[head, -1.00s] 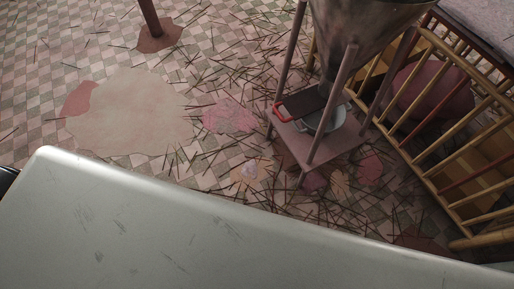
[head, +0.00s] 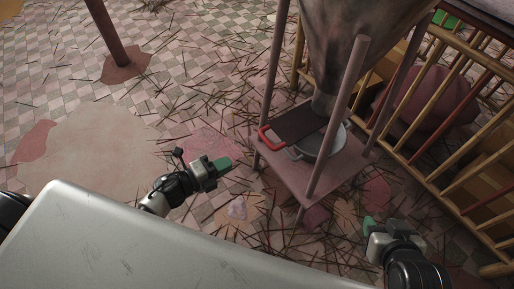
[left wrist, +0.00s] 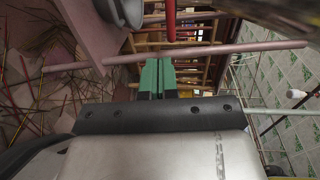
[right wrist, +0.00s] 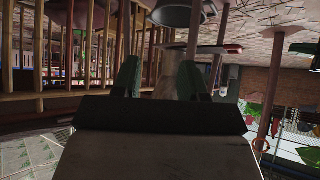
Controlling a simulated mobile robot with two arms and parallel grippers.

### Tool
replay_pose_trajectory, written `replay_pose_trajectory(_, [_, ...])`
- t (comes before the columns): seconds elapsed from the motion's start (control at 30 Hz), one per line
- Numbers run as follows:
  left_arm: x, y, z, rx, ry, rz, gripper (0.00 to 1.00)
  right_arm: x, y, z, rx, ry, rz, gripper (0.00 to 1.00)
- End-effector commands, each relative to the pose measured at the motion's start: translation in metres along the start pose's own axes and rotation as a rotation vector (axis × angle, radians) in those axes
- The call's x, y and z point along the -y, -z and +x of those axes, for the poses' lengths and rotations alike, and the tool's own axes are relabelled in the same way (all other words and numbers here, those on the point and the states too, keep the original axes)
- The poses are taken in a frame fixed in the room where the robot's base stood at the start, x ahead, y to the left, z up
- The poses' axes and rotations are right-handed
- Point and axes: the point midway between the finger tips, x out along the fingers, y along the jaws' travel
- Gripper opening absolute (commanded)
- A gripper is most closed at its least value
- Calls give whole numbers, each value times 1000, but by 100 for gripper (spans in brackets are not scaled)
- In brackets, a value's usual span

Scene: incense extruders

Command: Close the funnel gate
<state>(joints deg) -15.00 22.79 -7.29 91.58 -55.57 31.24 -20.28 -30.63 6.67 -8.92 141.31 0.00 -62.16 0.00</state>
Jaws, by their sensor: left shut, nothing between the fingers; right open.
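The metal funnel (head: 362,45) hangs in a pinkish post stand, its spout pointing down. A dark flat gate plate (head: 298,122) with a red handle (head: 267,139) sticks out to the left from beside the spout. A grey pan (head: 320,146) sits below on the stand's shelf (head: 292,176). My left gripper (head: 224,163) is shut and empty, left of the red handle and apart from it; its green fingers meet in the left wrist view (left wrist: 157,78). My right gripper (head: 369,226) is open, below right of the stand; its fingers are spread in the right wrist view (right wrist: 158,80).
A wooden slatted rack (head: 455,130) stands close on the right with a round dark red sack (head: 425,95) behind its bars. Stand posts (head: 338,115) rise around the pan. Thin sticks litter the checkered floor. A pale surface (head: 150,235) fills the lower left foreground.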

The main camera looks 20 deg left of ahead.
Motion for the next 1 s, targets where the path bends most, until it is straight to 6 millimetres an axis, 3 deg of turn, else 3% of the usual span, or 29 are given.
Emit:
replay_pose_trajectory(0.3, [-1,-1,70,2,3,-3,0,6,35,7,-249,15,-2,43])
replay_pose_trajectory(0.5, [8,-1,100,2,1,-3,0,8,45,6,-313,19,-2,43])
replay_pose_trajectory(0.7, [11,-1,112,3,-1,-4,0,8,48,5,-335,20,-3,43])
replay_pose_trajectory(1.0, [12,-1,113,3,-1,-5,0,8,48,5,-336,21,-3,43])
